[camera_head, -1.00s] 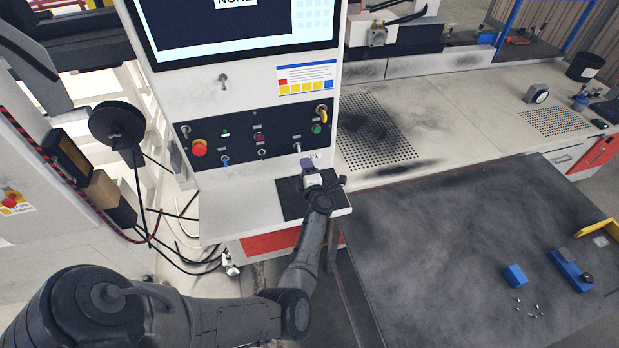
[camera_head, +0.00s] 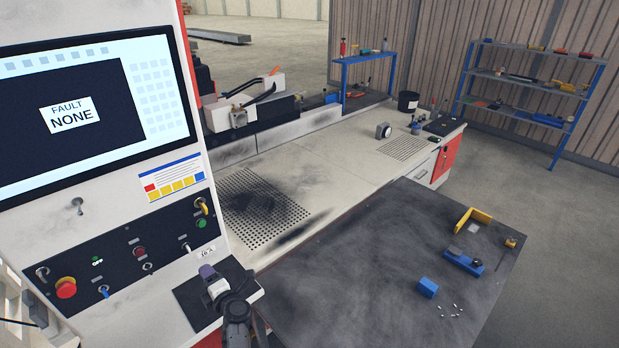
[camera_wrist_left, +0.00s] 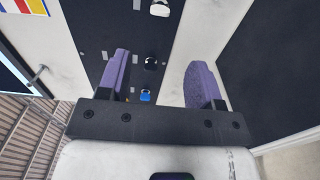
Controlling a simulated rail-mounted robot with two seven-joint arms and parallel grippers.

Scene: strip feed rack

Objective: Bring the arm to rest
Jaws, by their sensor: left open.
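My left gripper (camera_head: 209,274) is in front of the control cabinet, over the dark pad on its ledge (camera_head: 190,305). In the left wrist view, its two purple fingers (camera_wrist_left: 160,82) stand apart with nothing between them. Beyond the fingers the wrist view shows the dark control panel (camera_wrist_left: 98,22) with its knobs and switches. In the head view the panel (camera_head: 120,255) carries a red stop button (camera_head: 66,288), a green button (camera_head: 201,223) and several switches. The gripper appears apart from these controls. The screen (camera_head: 90,110) reads "FAULT NONE". My right gripper is not in view.
A dark table (camera_head: 400,240) at the right holds a blue block (camera_head: 428,288), a blue fixture (camera_head: 463,262), a yellow bracket (camera_head: 473,216) and small loose pins. A pale bench (camera_head: 330,165) runs behind it. A blue-framed shelf (camera_head: 530,85) stands at the back right.

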